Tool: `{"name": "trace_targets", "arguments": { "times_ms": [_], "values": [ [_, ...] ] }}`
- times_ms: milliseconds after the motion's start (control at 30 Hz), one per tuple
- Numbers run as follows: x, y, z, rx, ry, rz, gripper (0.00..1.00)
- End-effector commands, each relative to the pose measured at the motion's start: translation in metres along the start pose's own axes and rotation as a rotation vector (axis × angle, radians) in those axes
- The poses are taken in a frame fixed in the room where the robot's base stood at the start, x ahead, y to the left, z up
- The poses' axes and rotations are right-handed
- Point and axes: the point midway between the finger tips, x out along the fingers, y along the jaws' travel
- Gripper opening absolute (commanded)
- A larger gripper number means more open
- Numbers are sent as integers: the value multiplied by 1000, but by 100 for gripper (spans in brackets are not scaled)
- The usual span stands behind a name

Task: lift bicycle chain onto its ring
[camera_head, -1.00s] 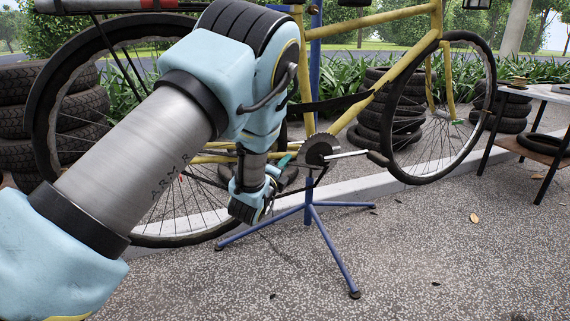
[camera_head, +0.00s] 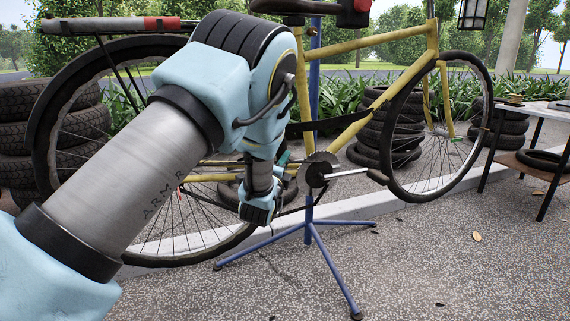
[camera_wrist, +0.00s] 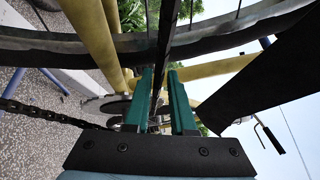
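The yellow bicycle (camera_head: 380,35) is clamped on a blue stand (camera_head: 309,232). Its dark toothed chainring (camera_head: 318,170) is at the bottom of the frame, with a silver crank. In the wrist view, a ring disc (camera_wrist: 116,105) shows partly behind my fingers. The dark chain (camera_wrist: 40,117) hangs slack across the left of that view, outside the fingers as far as I can see. My gripper (camera_head: 283,160) is just left of the chainring, pointing upward. Part of the chain is hidden.
The rear wheel (camera_head: 70,110) is left, partly behind my arm, and the front wheel (camera_head: 440,170) is right. Tire stacks (camera_head: 390,140) stand behind. A table (camera_head: 540,108) is at the right.

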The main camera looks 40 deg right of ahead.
Motion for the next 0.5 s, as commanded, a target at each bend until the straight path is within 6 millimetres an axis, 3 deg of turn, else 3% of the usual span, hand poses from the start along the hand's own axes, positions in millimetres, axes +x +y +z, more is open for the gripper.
{"name": "trace_targets", "arguments": {
  "times_ms": [167, 500],
  "values": [
    [0, 0, 0, 0, 0, 0, 44],
    [-4, 0, 0, 0, 0, 1, 45]
  ]
}}
